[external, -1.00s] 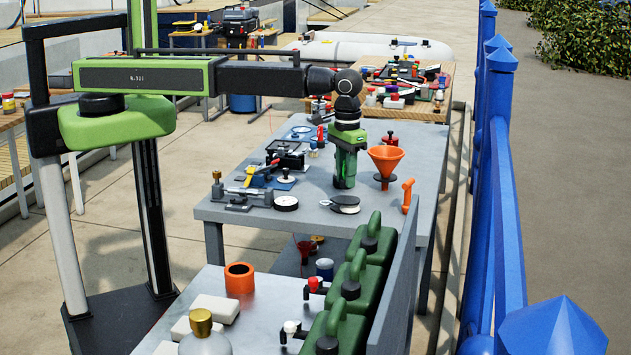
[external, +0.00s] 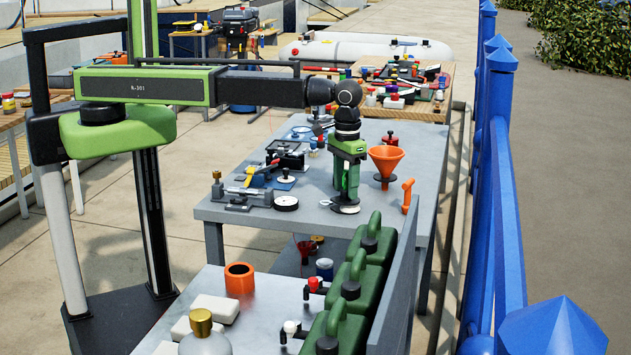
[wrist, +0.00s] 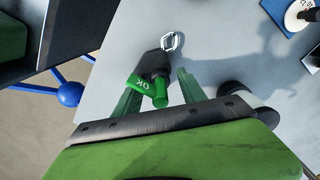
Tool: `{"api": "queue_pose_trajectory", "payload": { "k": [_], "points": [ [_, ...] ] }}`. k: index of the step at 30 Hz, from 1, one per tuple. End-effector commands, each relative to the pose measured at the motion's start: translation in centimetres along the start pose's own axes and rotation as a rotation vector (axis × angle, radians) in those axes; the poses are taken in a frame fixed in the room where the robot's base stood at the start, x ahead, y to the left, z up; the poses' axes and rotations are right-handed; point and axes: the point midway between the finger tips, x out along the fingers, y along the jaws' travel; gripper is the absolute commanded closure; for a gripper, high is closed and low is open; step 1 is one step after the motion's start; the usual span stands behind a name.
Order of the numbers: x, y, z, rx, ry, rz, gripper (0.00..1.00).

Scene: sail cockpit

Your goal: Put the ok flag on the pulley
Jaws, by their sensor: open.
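The ok flag (wrist: 143,82) is a green tab with white "OK" lettering beside a short green peg. In the wrist view it lies between the two fingers of my gripper (wrist: 158,92), which are apart with gaps beside the flag. The pulley (wrist: 155,60) has a dark body with a metal shackle (wrist: 172,41). The flag overlaps its near part; whether it rests fully on it is hard to tell. In the external view my gripper (external: 346,192) points down just above the pulley (external: 345,208) and hides the flag.
An orange funnel (external: 386,162) and an orange fitting (external: 407,195) stand right of my gripper. A white-and-black wheel (external: 286,203) and several tools lie to the left. Green jerrycans (external: 370,245) stand in front, nearer the camera.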

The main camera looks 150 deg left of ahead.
Motion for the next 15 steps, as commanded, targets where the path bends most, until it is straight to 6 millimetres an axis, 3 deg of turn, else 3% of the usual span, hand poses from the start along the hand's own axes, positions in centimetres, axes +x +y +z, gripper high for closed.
{"api": "queue_pose_trajectory", "payload": {
  "k": [8, 15],
  "points": [
    [-3.4, 0.0, 0.0, 0.000, 0.000, 0.000, 0.52],
    [-8.8, 0.0, 0.0, 0.000, 0.000, 0.000, 0.52]
  ]
}}
